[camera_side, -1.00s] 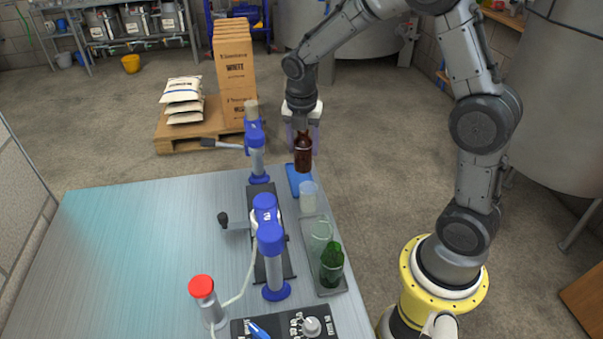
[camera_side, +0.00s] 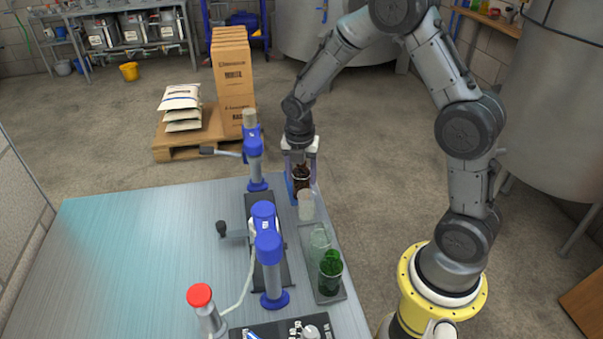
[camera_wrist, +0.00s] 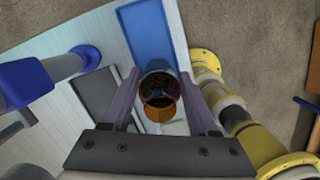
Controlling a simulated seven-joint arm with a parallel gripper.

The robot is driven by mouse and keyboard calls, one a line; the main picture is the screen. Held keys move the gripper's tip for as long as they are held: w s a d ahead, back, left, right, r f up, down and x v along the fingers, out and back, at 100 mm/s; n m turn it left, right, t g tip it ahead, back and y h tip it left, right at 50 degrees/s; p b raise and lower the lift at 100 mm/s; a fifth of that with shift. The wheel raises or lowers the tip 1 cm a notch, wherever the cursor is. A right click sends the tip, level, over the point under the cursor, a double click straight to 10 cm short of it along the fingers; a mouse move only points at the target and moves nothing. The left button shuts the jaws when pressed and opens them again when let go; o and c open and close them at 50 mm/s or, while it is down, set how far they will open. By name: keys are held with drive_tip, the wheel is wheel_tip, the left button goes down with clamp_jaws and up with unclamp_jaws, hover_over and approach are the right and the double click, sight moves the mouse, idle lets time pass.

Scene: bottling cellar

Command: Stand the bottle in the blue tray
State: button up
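The brown glass bottle (camera_side: 301,180) is upright between the fingers of my gripper (camera_side: 301,172), at the far right corner of the table. In the wrist view the bottle (camera_wrist: 159,88) sits between the two purple fingers (camera_wrist: 159,76), which close on its sides. The blue tray (camera_side: 291,190) is mostly hidden behind the bottle and fingers in the side view. In the wrist view the tray (camera_wrist: 148,32) lies just beyond the bottle, near the table edge. I cannot tell whether the bottle's base touches the tray.
A clear glass (camera_side: 306,206) stands close in front of the bottle. A grey tray (camera_side: 329,296) holds another clear glass (camera_side: 319,240) and a green bottle (camera_side: 330,268). A blue-capped bench device (camera_side: 255,160) stands just left of my gripper.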

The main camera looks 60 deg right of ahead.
sight(301, 174)
drive_tip(key=o, duration=0.3)
drive_tip(key=shift+o, duration=0.2)
drive_tip(key=r, duration=0.3)
drive_tip(key=a+r, duration=0.1)
drive_tip(key=r, duration=0.7)
drive_tip(key=shift+s+a+r, duration=0.25)
drive_tip(key=shift+s+a, duration=0.05)
drive_tip(key=s+a+r+m+t, duration=0.2)
drive_tip(key=s+a+r+m, duration=0.1)
drive_tip(key=s+m, duration=0.8)
drive_tip(key=s+a+r+m+t+y, duration=0.1)
drive_tip(key=s+a+r+m, duration=0.3)
drive_tip(key=s+m, duration=0.7)
drive_tip(key=shift+r+m+t+y, duration=0.3)
drive_tip(key=shift+r+t, duration=0.3)
drive_tip(key=shift+t, duration=0.3)
